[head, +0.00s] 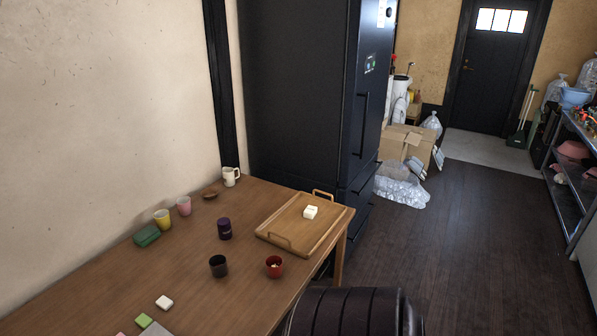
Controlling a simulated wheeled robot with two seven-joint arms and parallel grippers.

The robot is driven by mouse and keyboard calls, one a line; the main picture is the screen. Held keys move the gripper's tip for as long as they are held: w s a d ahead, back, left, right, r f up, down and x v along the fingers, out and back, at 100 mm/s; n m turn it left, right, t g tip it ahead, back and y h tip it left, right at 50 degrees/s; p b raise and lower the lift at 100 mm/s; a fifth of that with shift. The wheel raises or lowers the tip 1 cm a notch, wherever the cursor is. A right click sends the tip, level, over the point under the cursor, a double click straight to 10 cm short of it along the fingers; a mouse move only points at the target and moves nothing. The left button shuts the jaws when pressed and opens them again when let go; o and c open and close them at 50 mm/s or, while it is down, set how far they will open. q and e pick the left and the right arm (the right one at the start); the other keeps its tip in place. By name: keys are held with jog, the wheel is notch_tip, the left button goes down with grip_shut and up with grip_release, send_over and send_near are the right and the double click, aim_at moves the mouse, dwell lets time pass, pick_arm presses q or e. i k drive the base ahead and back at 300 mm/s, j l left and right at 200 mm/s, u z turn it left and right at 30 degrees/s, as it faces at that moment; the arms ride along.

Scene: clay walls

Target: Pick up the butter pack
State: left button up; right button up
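A small white block (310,212) sits on the wooden tray (275,238) at the table's far right end. It looks like the butter pack, but its label is too small to read. A second small white block (164,302) lies on the bare table near the front, beside a green block (144,321). I cannot tell for sure which white block is the butter. Neither of my grippers is in view.
A black fridge (295,90) stands behind. The floor (470,250) at right is clear.

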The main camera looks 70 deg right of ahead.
aim_at(310, 211)
jog(key=z, duration=2.45)
jog(key=i+l+u, duration=0.1)
jog(key=u, duration=0.65)
jog(key=i+l+u, duration=0.25)
jog(key=l+u, duration=0.25)
jog(key=l, duration=0.2)
jog(key=i+l+u, duration=0.15)
jog(key=l+u, duration=0.15)
jog(key=l, duration=0.15)
jog(key=l+u, duration=0.25)
jog(key=l, duration=0.15)
